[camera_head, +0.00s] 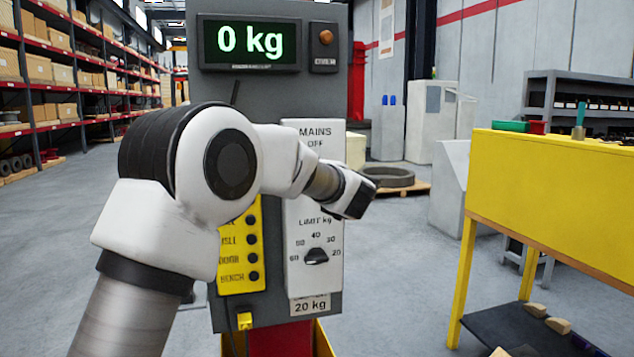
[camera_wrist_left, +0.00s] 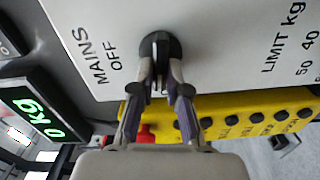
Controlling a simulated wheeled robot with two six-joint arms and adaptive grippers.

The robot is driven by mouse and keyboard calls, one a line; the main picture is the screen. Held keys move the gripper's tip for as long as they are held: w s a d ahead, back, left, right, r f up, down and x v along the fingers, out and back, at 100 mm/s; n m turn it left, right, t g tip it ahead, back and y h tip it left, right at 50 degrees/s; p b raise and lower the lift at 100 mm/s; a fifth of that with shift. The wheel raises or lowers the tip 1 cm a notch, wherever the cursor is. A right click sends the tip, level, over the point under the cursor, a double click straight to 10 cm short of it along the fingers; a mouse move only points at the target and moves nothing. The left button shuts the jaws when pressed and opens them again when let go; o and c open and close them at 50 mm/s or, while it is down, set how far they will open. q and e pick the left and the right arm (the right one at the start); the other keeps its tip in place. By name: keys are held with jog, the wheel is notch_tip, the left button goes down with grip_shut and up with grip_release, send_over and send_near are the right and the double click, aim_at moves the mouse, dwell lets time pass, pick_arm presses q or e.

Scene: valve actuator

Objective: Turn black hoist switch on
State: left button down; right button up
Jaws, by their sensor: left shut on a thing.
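A black rotary switch (camera_wrist_left: 155,45) sits on the white panel plate, between the words "MAINS OFF" and "LIMIT kg" in the left wrist view. My left gripper (camera_wrist_left: 160,82) is shut on the grip of this switch, with one finger on each side. In the head view, my left arm and gripper (camera_head: 350,194) cover the switch, and the fingertips are hidden. The white plate (camera_head: 328,133) shows "MAINS OFF" above the gripper. My right gripper is not in view.
A second black knob (camera_head: 316,256), under "LIMIT kg", sits below the gripper. A yellow strip (camera_head: 236,268) with several black buttons is beside the plate, with a red button (camera_wrist_left: 146,134) at one end. A yellow bench (camera_head: 545,195) stands at the right.

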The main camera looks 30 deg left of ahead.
pick_arm(q)
jog(key=shift+n+b, duration=0.5)
jog(key=shift+n, duration=0.2)
jog(key=c, duration=1.2)
grip_release()
jog(key=shift+o, duration=0.2)
jog(key=v, duration=1.2)
jog(key=shift+f, duration=0.15)
